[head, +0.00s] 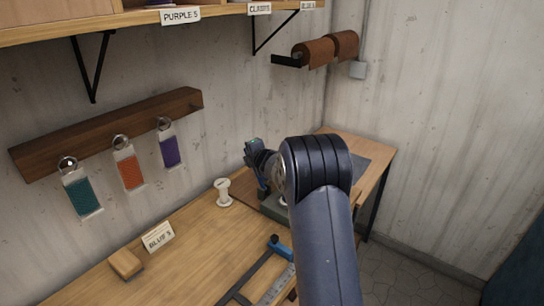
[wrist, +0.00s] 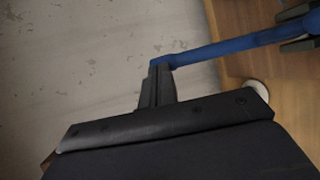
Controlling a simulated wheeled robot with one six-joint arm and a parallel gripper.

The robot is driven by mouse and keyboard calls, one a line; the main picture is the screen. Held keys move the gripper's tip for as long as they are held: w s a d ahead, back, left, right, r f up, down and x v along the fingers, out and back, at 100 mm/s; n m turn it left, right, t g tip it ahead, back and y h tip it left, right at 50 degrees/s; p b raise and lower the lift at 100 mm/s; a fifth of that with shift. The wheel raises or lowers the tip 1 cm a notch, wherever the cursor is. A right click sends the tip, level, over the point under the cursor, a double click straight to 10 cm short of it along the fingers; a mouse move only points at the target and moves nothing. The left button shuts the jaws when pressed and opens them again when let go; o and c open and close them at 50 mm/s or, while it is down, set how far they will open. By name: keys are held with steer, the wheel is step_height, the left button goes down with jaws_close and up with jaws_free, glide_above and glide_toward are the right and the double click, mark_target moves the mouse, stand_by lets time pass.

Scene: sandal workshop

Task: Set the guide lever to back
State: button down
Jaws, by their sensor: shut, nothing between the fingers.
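A long blue bar, which looks like the guide lever (wrist: 225,48), runs in from the upper right of the wrist view. Its end lies at the tips of my gripper (wrist: 157,75); I cannot tell whether they touch. My gripper is shut with nothing between its fingers. In the head view my arm covers much of a machine with a grey-green base (head: 274,208) on the bench. A small blue part shows by it, and the fingertips cannot be made out there. The lever's setting cannot be read.
The wooden bench (head: 190,245) carries a white spool (head: 223,192), a label card (head: 158,237), a wooden block (head: 125,263) and a blue-handled frame with a ruler (head: 278,247). Coloured tags hang from a wall rail (head: 105,135). Brown rolls (head: 318,52) hang at the back.

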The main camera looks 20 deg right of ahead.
steer(key=shift+w+a+f, duration=0.2)
steer(key=shift+w+a, duration=0.2)
steer(key=shift+w, duration=0.15)
steer(key=shift+s, duration=0.1)
steer(key=shift+s+d, duration=0.1)
steer(key=shift+s+d+f+b, duration=0.15)
steer(key=shift+s+d+b, duration=0.2)
steer(key=shift+s+b, duration=0.2)
